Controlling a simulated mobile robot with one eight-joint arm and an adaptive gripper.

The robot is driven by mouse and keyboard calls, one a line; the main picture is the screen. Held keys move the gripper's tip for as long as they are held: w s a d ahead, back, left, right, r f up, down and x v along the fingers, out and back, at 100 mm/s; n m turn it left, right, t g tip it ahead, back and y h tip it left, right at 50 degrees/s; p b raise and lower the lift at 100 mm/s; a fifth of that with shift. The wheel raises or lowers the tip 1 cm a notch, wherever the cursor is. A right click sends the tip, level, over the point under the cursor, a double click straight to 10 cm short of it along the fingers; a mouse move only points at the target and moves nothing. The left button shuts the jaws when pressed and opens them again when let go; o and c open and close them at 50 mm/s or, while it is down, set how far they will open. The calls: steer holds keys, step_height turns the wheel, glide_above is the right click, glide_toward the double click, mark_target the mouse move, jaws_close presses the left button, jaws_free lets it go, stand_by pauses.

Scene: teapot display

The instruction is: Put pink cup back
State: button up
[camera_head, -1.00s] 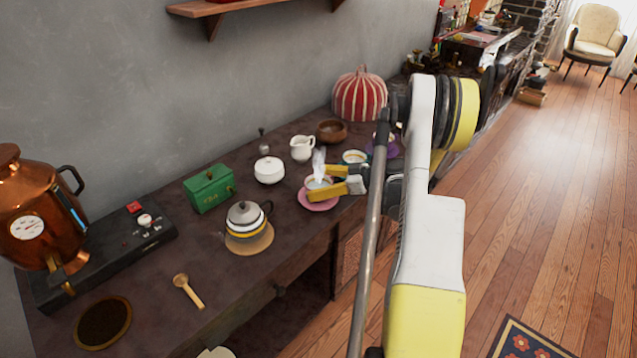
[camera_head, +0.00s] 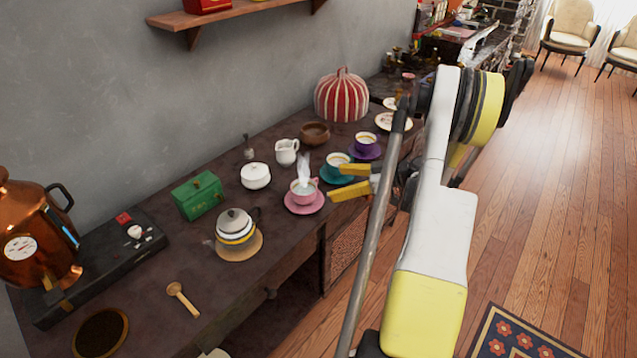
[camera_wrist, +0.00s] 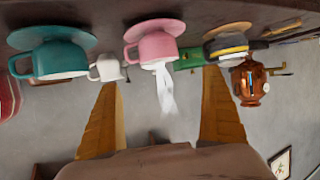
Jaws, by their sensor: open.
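The pink cup (camera_head: 303,189) stands upright on its pink saucer (camera_head: 304,207) near the table's front edge, with white steam rising from it. My gripper (camera_head: 343,182) is open and empty, to the right of the pink cup and apart from it, close by the teal cup (camera_head: 338,164). In the wrist view, which is upside down, the pink cup (camera_wrist: 152,47) shows between and beyond the two yellow fingers (camera_wrist: 160,110). The teal cup (camera_wrist: 58,60) is at the left there.
A purple cup (camera_head: 366,141) stands farther back. A white creamer (camera_head: 287,151), a white sugar bowl (camera_head: 256,176), a brown bowl (camera_head: 315,133), a green tin (camera_head: 198,195) and a teapot (camera_head: 235,226) surround the pink cup. A striped tea cosy (camera_head: 342,95) stands by the wall.

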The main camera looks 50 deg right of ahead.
steer(key=w+a+r+m+g+h, duration=0.1)
steer(key=w+a+r+m+g, duration=0.15)
steer(key=a+r, duration=0.55)
steer(key=w+a+r+m+g+h, duration=0.1)
steer(key=w+a+r+g, duration=0.25)
steer(key=a, duration=0.95)
steer(key=s+a+r+m+h, duration=0.1)
steer(key=s+a+r+h, duration=0.1)
steer(key=s+a, duration=0.6)
steer(key=s+a+r+m+t+h, duration=0.1)
steer(key=s+a+r, duration=0.3)
steer(key=s+a, duration=0.4)
steer(key=shift+s+a+h, duration=0.2)
steer(key=shift+a+h, duration=0.4)
steer(key=shift+a, duration=0.6)
